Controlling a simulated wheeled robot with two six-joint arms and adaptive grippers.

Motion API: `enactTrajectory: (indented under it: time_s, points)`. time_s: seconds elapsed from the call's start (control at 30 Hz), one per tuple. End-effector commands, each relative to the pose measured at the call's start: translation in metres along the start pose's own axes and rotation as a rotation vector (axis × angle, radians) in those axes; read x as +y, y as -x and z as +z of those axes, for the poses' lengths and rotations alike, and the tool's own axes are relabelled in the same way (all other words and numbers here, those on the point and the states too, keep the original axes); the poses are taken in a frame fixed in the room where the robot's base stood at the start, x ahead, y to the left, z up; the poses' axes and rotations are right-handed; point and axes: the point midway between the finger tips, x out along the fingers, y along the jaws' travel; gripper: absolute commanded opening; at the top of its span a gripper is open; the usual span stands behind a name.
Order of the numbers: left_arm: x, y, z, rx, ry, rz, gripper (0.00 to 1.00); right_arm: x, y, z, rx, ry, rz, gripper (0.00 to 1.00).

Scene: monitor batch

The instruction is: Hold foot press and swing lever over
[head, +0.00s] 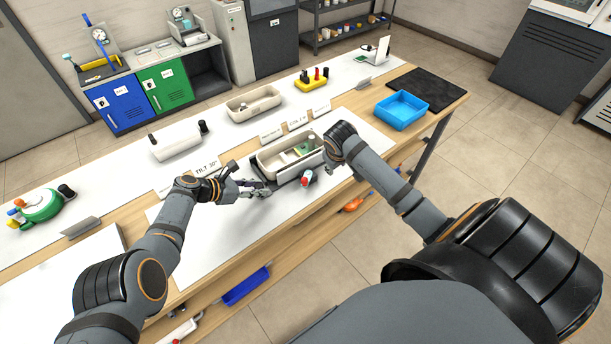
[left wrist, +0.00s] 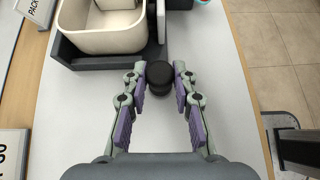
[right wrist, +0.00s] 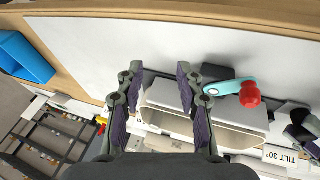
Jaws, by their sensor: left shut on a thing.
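A cream tub (head: 268,165) sits in a dark base on the white bench mat; it also shows in the left wrist view (left wrist: 100,40). A teal lever with a red knob (head: 307,178) is at the base's near right side; the red knob (right wrist: 250,96) is right of my right gripper (right wrist: 159,72). That gripper is open and empty above the fixture, mostly hidden behind its own wrist in the head view. My left gripper (left wrist: 159,72) is shut on a black knob (left wrist: 159,78) beside the base. It shows in the head view (head: 262,188) left of the tub.
A blue tray (head: 402,109) stands at the bench's right end by a black mat (head: 428,88). Another cream tub (head: 254,104) is further back. The front mat is clear.

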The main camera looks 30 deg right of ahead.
Motion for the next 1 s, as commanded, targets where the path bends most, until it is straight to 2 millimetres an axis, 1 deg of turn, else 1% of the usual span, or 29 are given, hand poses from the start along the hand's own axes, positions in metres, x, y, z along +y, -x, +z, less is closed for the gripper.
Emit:
enactTrajectory:
  time_s: [0.03,0.1,0.2,0.3,0.4,0.53,0.63,1.0]
  points:
    - [-0.001,0.000,-0.002,0.003,0.003,0.000,0.00,-0.019,0.016,-0.008,0.009,-0.022,-0.062,0.37]
    - [0.000,0.000,-0.002,0.003,0.003,0.000,0.00,-0.041,0.037,-0.015,0.010,-0.041,-0.140,0.37]
    - [0.000,0.000,-0.003,0.003,0.003,0.000,0.00,-0.064,0.060,-0.020,0.008,-0.054,-0.223,0.37]
    - [0.000,0.000,-0.003,0.003,0.003,0.000,0.00,-0.076,0.075,-0.022,0.005,-0.057,-0.270,0.37]
    - [-0.001,0.000,-0.002,0.002,0.003,0.000,0.00,-0.082,0.082,-0.022,0.004,-0.057,-0.291,0.37]
    - [-0.001,0.000,-0.002,0.002,0.003,0.000,0.00,-0.083,0.082,-0.022,0.002,-0.057,-0.295,0.37]
    - [-0.001,0.000,-0.002,0.002,0.003,-0.001,0.00,-0.085,0.075,-0.022,0.001,-0.059,-0.295,0.37]
    - [-0.001,0.000,-0.002,0.003,0.003,-0.001,0.00,-0.099,0.027,-0.023,0.001,-0.060,-0.293,0.37]
